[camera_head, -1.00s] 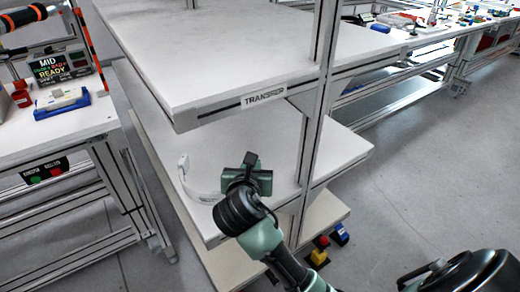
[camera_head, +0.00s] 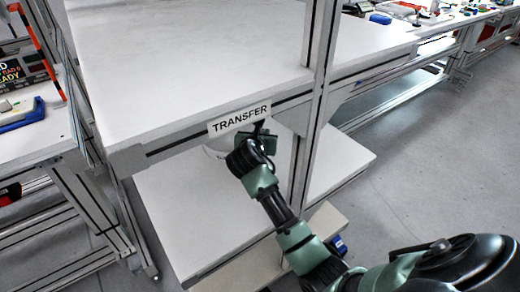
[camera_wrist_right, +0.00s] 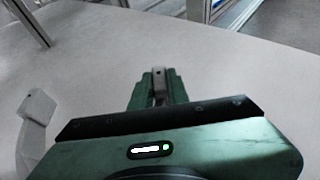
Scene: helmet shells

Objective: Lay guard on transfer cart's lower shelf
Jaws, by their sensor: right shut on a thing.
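The guard is a pale curved strip. In the head view only a small part of the guard (camera_head: 214,152) shows below the upper shelf's front edge, and the rest is hidden. In the right wrist view one end of the guard (camera_wrist_right: 38,108) shows at the left. My right gripper (camera_head: 262,138) is shut on it, just under the TRANSFER label (camera_head: 239,119) and above the cart's lower shelf (camera_head: 195,215). The fingers (camera_wrist_right: 158,88) point over a pale flat surface in the wrist view. I cannot tell whether the guard touches the shelf. My left gripper is not in view.
The upper shelf (camera_head: 185,65) overhangs the gripper closely. An upright post (camera_head: 316,100) stands just right of it. A bottom board (camera_head: 255,270) lies below the lower shelf. A workbench (camera_head: 35,140) stands at the left. The lower shelf's visible part is clear.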

